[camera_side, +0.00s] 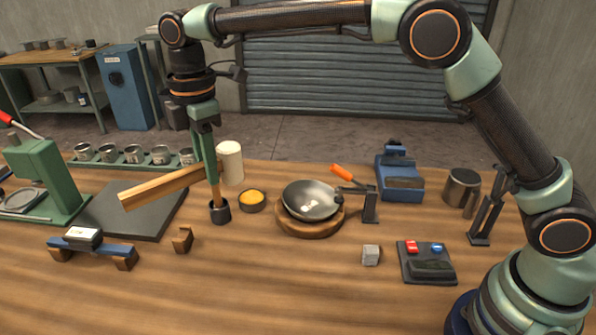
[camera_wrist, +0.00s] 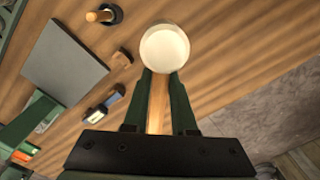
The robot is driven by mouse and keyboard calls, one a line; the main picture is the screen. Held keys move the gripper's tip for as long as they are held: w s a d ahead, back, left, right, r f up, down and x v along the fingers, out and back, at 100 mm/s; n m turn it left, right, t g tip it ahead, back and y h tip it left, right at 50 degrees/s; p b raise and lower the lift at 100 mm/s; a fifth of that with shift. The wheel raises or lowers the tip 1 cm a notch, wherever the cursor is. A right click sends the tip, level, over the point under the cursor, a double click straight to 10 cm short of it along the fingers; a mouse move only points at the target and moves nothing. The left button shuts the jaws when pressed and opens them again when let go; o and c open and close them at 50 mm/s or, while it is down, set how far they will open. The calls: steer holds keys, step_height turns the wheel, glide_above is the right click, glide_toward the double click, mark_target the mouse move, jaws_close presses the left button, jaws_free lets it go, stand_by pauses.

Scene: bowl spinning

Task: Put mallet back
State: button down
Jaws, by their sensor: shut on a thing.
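The mallet has a pale cream cylindrical head (camera_side: 230,162) and a square-edged wooden handle (camera_side: 150,191). It is held roughly level above the bench, its handle reaching left over the dark mat. My gripper (camera_side: 213,178) points down and is shut on the handle near the head. In the wrist view, my gripper's green fingers (camera_wrist: 161,76) lie on both sides of the handle (camera_wrist: 157,105), with the round head (camera_wrist: 165,48) just beyond the tips. A small wooden notched block (camera_side: 182,240) stands on the bench below; it also shows in the wrist view (camera_wrist: 122,59).
A black cup (camera_side: 219,212) holding a wooden stick stands beneath my gripper. A yellow-filled bowl (camera_side: 251,201), a metal bowl (camera_side: 311,200) on a round wooden base, and a blue bar stand (camera_side: 117,252) are nearby. The front of the bench is mostly clear.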

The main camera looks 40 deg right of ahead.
step_height(320, 180, down, 19)
steer(key=shift+f, duration=0.15)
stand_by(0.4)
steer(key=shift+f, duration=0.1)
steer(key=c, duration=0.7)
jaws_free()
